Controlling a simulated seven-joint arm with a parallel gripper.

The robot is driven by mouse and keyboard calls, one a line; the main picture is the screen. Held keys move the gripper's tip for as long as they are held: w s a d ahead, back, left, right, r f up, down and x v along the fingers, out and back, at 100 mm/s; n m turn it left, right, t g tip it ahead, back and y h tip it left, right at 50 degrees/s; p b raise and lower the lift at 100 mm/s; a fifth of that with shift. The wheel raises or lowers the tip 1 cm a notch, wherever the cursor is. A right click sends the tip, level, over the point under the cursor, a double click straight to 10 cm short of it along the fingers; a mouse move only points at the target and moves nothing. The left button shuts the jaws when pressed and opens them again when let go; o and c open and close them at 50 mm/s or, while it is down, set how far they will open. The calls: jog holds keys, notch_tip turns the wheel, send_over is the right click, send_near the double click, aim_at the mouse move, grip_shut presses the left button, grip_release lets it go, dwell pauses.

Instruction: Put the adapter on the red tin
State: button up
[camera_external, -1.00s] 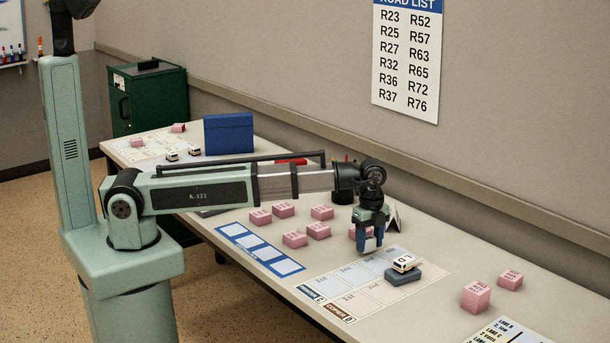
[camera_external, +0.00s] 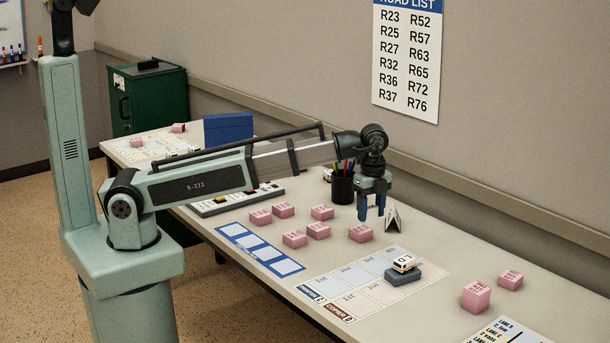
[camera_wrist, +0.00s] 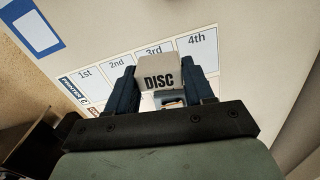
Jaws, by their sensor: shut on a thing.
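My gripper (camera_external: 372,212) is raised above the table, beside the black pen cup. In the wrist view its blue fingers (camera_wrist: 160,85) are shut on a pale grey block marked DISC (camera_wrist: 158,72). In the outside view this block is hard to make out between the fingers. I cannot tell from its marking whether it is the adapter. No red tin can be made out now; my arm covers part of the table behind it.
Several pink blocks (camera_external: 321,212) lie left of and below the gripper. A white piece marked LD (camera_external: 406,262) sits on a grey-blue block (camera_external: 404,276) on the printed mat (camera_external: 345,285).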

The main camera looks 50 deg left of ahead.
aim_at(372, 208)
notch_tip(372, 208, up, 9)
jog(key=shift+w+r, duration=0.1)
jog(key=shift+r, duration=0.05)
jog(key=w+a+n, duration=0.2)
jog(key=w+a, duration=0.6)
jog(key=a, duration=0.4)
jog(key=w+a+n, duration=0.3)
jog(key=w+a, duration=0.5)
jog(key=a, duration=0.4)
jog(key=w+a+n, duration=0.2)
jog(key=a+n, duration=0.1)
jog(key=a, duration=1.7)
jog(key=w+a+n, duration=0.2)
jog(key=a, duration=1.8)
jog(key=shift+w+a+f, duration=0.1)
jog(key=shift+f, duration=7.45)
jog(key=shift+f, duration=0.1)
